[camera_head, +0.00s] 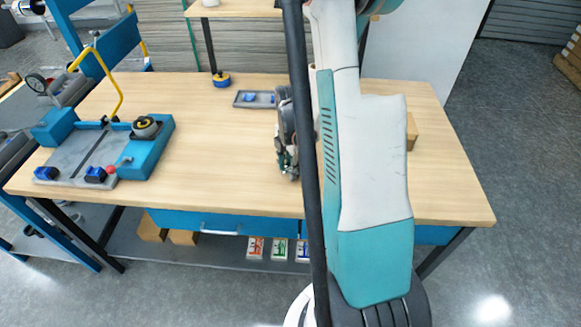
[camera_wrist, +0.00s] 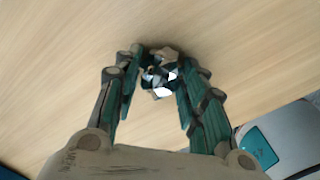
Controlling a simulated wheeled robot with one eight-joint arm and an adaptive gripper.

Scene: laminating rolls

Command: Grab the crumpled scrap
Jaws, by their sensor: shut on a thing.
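The crumpled scrap (camera_wrist: 163,91) shows in the wrist view as a small piece with white and dark patches between my fingertips. My gripper (camera_wrist: 158,77) is shut on it, with a finger on each side. The fingers hide part of the scrap. In the head view my gripper (camera_head: 288,168) points down over the middle of the wooden table (camera_head: 220,150), and I cannot make out the scrap there. The gap between scrap and tabletop is hard to judge.
A blue and grey fixture (camera_head: 150,160) with a yellow handle stands at the table's left. A grey tray (camera_head: 239,99) with blue parts and a yellow-blue roll (camera_head: 221,79) are at the back. A brown box (camera_head: 412,131) is partly behind my arm. The front-centre tabletop is clear.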

